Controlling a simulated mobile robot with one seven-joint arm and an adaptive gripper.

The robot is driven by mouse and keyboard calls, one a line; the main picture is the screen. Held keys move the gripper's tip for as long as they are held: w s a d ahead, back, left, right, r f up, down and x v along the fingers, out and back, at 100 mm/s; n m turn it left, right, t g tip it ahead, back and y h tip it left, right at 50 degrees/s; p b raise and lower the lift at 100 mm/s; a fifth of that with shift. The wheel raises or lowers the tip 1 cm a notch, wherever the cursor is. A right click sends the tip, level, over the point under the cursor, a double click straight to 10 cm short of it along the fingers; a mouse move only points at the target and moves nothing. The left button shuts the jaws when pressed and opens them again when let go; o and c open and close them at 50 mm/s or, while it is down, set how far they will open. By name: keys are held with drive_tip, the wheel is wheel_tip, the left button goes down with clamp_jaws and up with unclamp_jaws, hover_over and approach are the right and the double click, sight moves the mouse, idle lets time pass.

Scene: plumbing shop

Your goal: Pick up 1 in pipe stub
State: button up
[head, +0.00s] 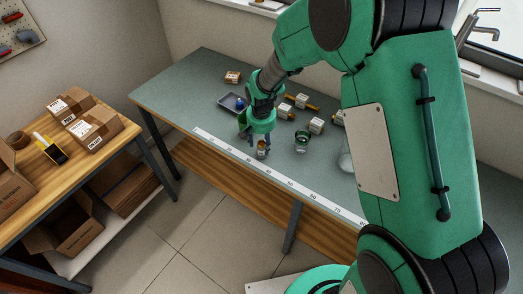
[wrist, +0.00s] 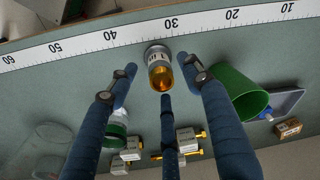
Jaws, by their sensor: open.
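The pipe stub appears to be the short upright cylinder with a grey-white labelled band and an amber-brass end (wrist: 159,70). It stands on the bench beside the ruler strip, and in the head view it shows (head: 262,147) just below my gripper (head: 256,143). In the wrist view my gripper (wrist: 158,75) has its blue fingers spread, with the stub between and just beyond the two outer fingertips. The third finger is on the near side. The fingers look apart from the stub; nothing is held. The 1 in marking is too small to read.
A green cup (wrist: 237,95) stands close to the right finger. A grey tray (wrist: 291,101) and small box (wrist: 288,128) lie beyond it. A green-banded jar (head: 302,142), brass-ended boxed fittings (head: 285,112) and a clear jar (wrist: 45,150) are nearby. The ruler strip (head: 280,177) marks the front edge.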

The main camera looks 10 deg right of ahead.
sight(261, 148)
drive_tip(key=shift+w+f+b, duration=0.15)
drive_tip(key=shift+f+b, duration=0.1)
drive_tip(key=shift+f, duration=0.9)
drive_tip(key=shift+w+f+b, duration=0.15)
drive_tip(key=shift+f+b, duration=0.1)
drive_tip(key=shift+f, duration=0.85)
drive_tip(key=shift+c, duration=0.3)
drive_tip(key=shift+r, duration=0.1)
clamp_jaws()
